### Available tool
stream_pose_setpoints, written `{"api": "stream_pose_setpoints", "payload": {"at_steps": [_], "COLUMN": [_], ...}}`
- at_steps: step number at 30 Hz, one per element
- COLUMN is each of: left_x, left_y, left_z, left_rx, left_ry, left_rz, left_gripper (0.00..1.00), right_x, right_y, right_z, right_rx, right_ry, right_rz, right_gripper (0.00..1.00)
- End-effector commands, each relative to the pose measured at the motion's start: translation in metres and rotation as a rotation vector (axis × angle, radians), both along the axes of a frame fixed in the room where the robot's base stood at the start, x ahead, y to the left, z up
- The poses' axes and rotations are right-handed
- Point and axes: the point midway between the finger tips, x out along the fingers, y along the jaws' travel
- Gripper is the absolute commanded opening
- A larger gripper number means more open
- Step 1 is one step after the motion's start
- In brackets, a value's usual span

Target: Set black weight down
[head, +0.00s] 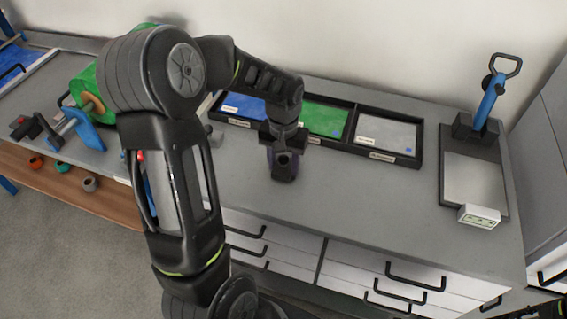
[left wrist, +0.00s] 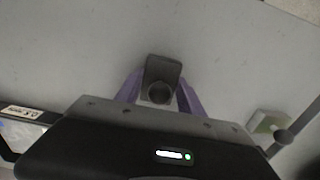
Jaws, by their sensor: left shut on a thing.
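My left gripper (head: 283,164) reaches over the grey bench top in the head view, fingers pointing down. It is shut on the black weight (head: 284,174), a small dark block that is partly hidden by the fingers. In the left wrist view the black weight (left wrist: 160,70) shows as a dark block with a round knob, between the two purple fingers of my left gripper (left wrist: 159,92). I cannot tell whether the weight's underside touches the bench. My right gripper does not show.
A black tray (head: 420,150) with blue, green and grey compartments lies behind the gripper. A blue-handled press (head: 487,103) stands at the right, with a white box (head: 479,216) in front. A green machine (head: 88,92) is at the left. Bench top right of the gripper is clear.

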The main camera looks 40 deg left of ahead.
Motion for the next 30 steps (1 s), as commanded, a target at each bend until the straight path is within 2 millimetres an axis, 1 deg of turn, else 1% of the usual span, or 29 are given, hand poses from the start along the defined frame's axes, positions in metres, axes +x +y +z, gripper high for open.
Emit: {"api": "stream_pose_setpoints", "payload": {"at_steps": [2,9,13,14,21,30], "left_x": [0.0003,0.0007,0.0007,0.0001,0.0,0.0], "left_y": [0.0003,0.0004,0.0004,0.0002,0.0003,0.0003], "left_z": [-0.0028,-0.003,-0.0072,-0.0066,-0.0063,-0.0038], "left_rx": [0.001,0.001,0.001,0.0,0.0,0.0], "left_ry": [-0.002,-0.003,-0.003,-0.001,-0.001,-0.001], "left_rz": [0.001,0.001,0.001,0.001,0.001,0.001], "left_gripper": [0.0,0.0,0.0,0.48,0.67,0.67], "right_x": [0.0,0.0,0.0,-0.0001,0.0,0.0], "right_y": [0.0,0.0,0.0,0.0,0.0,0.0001], "right_z": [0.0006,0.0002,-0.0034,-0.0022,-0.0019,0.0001], "right_rx": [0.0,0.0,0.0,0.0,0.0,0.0], "right_ry": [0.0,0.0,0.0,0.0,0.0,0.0], "right_rz": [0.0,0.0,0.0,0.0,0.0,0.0], "right_gripper": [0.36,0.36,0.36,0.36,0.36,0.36]}}
